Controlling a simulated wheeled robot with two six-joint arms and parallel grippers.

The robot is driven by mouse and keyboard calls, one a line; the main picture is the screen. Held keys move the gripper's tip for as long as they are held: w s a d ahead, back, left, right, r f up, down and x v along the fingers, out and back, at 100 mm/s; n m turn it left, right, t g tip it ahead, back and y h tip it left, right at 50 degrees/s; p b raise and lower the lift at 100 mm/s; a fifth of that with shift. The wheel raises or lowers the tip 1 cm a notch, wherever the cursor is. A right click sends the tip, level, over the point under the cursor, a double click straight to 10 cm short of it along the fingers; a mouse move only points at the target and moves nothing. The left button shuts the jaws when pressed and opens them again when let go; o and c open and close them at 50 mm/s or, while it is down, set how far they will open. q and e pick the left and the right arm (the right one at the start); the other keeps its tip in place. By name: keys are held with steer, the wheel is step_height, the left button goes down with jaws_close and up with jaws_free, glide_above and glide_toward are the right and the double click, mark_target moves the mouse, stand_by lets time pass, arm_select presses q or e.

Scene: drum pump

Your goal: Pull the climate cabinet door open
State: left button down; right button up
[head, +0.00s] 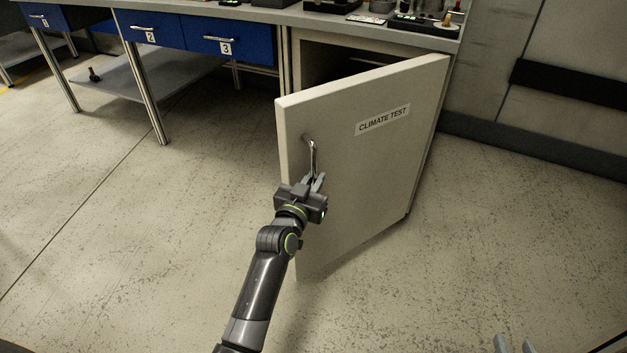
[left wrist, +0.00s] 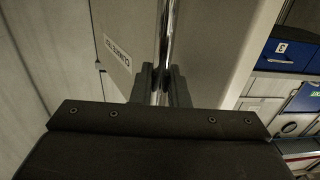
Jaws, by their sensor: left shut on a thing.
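The climate cabinet door (head: 375,170) is a pale panel with a "CLIMATE TEST" label (head: 382,120). It stands partly open, swung out from the cabinet, and the dark inside (head: 335,62) shows above its top edge. My left gripper (head: 316,182) is shut on the chrome bar handle (head: 310,147) near the door's left edge. In the left wrist view the handle (left wrist: 167,35) runs between the two fingers (left wrist: 161,82), with the label (left wrist: 117,50) to its left. My right gripper (head: 514,343) shows only as fingertips at the bottom edge; its opening is unclear.
A bench with blue drawers (head: 231,36) numbered 1, 2 and 3 stands left of the cabinet. Small devices (head: 424,24) sit on the worktop. A wall with a dark rail (head: 570,88) is at the right. The floor (head: 140,250) around the door is clear.

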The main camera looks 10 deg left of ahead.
arm_select(q)
steer(key=c, duration=1.5)
jaws_free()
steer(key=shift+w+d+r, duration=0.1)
steer(key=shift+d, duration=0.05)
arm_select(e)
steer(key=shift+d, duration=0.1)
